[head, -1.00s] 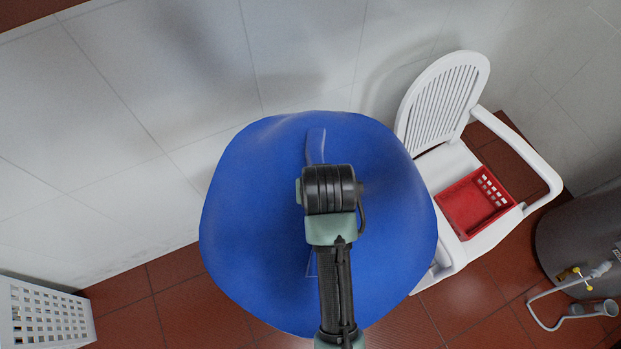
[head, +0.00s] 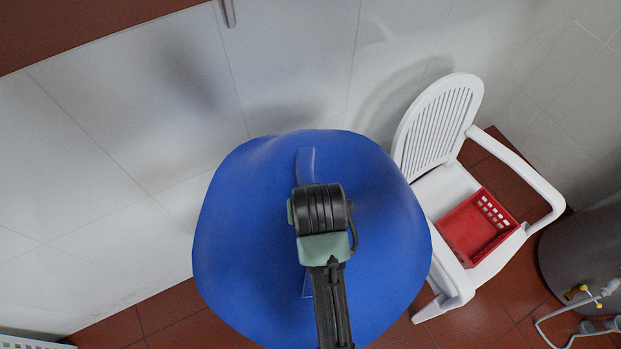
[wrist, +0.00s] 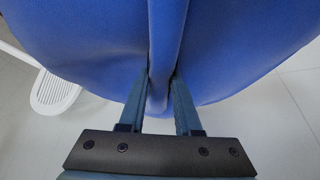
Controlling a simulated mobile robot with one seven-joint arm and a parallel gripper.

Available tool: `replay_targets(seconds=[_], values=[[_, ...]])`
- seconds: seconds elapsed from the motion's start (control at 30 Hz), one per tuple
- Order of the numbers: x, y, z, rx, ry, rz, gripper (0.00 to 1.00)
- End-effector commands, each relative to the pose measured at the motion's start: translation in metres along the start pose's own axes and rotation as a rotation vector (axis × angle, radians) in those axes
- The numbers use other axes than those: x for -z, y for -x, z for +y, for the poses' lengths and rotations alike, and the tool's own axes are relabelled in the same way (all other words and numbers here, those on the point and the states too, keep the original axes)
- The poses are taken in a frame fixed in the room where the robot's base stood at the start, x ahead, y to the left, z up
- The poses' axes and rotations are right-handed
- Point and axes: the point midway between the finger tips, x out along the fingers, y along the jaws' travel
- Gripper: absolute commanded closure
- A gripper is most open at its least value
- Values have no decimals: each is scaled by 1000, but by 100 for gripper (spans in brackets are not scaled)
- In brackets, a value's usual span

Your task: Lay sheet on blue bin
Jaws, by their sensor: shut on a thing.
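A large, rounded blue sheet (head: 240,235) with drooping edges fills the middle of the head view. A raised, narrow fold runs down its centre, partly behind my arm. In the wrist view the sheet (wrist: 80,35) spreads to both sides, and its fold stands between the fingers of my gripper (wrist: 160,92). My gripper is shut on this fold. In the head view the gripper body hides the fingertips. I cannot make out a separate blue bin; if it is below the sheet, it is hidden. I cannot tell whether the sheet rests on anything.
A white plastic chair (head: 436,126) stands right of the sheet, with a red basket (head: 470,238) on its seat. A grey metal drum (head: 585,245) with a hose stands at far right. A pale tiled wall (head: 110,150) rises behind. Red tiled floor (head: 165,320) shows at lower left.

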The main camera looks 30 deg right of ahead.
Motion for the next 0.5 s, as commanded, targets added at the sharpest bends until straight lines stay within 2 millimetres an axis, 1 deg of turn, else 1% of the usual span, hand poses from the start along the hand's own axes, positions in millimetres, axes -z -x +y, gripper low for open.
replay_targets(seconds=[0.07,0.3,0.4,0.5], values=[[-4,-13,0,0,0,7,100],[-18,-47,0,0,0,7,100],[-22,-58,0,0,0,7,100],[-25,-65,0,1,0,8,100]])
